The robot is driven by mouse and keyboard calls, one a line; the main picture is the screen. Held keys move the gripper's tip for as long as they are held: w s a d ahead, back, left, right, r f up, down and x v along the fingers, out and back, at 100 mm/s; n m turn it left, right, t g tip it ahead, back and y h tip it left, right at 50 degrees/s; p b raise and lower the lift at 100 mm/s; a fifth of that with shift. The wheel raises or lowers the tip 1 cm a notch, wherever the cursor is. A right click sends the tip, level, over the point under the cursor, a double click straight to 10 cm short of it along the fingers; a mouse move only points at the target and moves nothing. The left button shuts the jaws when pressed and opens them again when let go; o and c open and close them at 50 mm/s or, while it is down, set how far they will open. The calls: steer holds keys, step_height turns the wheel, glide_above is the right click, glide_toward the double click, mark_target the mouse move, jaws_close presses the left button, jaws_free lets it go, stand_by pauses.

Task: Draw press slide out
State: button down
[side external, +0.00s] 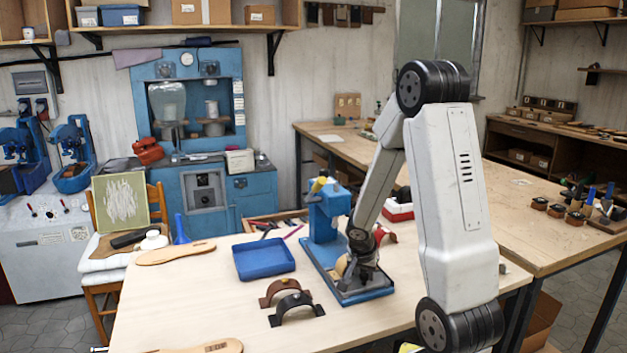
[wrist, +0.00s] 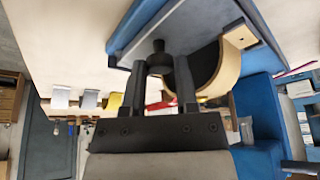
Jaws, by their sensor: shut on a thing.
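The blue press (side external: 325,215) stands on a blue base near the middle of the bench. My gripper (side external: 352,272) is low at the front of the press, over its base. In the wrist view my gripper (wrist: 160,62) has its two black fingers on either side of a black knob (wrist: 158,56), shut on it. A curved tan piece with a dark inner face (wrist: 232,62) sits on the plate beside the fingers. How far the slide is out is hard to tell.
A blue tray (side external: 264,260) lies left of the press. Brown (side external: 283,290) and black (side external: 297,308) curved straps on stands lie in front of it. A red-and-white item (side external: 398,211) is behind my arm. Front bench space is fairly clear.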

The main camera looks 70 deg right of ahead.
steer(key=shift+s+a, duration=0.15)
steer(key=shift+c, duration=1.8)
jaws_free()
steer(key=shift+r, duration=0.1)
steer(key=v, duration=0.7)
steer(key=shift+r, duration=0.25)
steer(key=shift+a, duration=0.15)
steer(key=w+a+f+n+t+y, duration=0.1)
steer(key=w+a+f+n+y, duration=0.1)
steer(key=a+n, duration=0.7)
steer(key=w+a+f+n+t+y, duration=0.1)
steer(key=w+a+f+n+y, duration=0.1)
steer(key=w+a+n, duration=0.3)
steer(key=a+n, duration=0.4)
steer(key=a, duration=0.7)
steer(key=shift+w+t+y, duration=0.3)
